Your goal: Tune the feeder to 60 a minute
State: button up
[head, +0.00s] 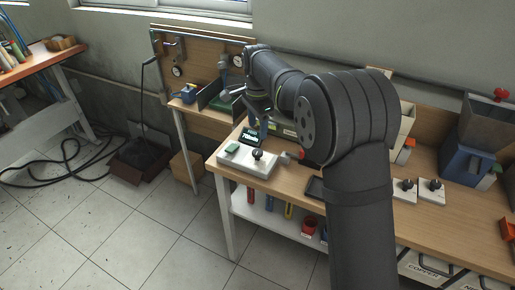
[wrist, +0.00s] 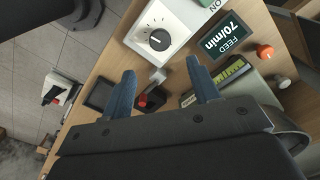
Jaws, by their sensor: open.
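A white control box (head: 250,164) stands on the bench in the head view. It carries a black dial knob (head: 257,154) and a green ON part (head: 232,148). In the wrist view the knob (wrist: 158,40) sits in a ring of scale marks, its white pointer line aimed to the left. Behind it a dark display (wrist: 228,42) reads "FEED 70/min". My gripper (wrist: 162,82) has two blue fingers, spread apart with nothing between them. The knob lies beyond the fingertips, clear of both. In the head view my arm partly hides the gripper.
A small red-and-grey part (wrist: 152,98) and a dark flat tablet (wrist: 98,95) lie near the fingers. An orange knob (wrist: 264,52) stands beside the display. Two white blocks with black knobs (head: 431,188) and a blue-grey hopper (head: 466,163) stand farther right on the bench.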

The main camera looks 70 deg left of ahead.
aim_at(257, 151)
notch_tip(257, 151, down, 10)
jog(key=shift+r, duration=0.1)
jog(key=shift+c, duration=0.2)
jog(key=c, duration=0.9)
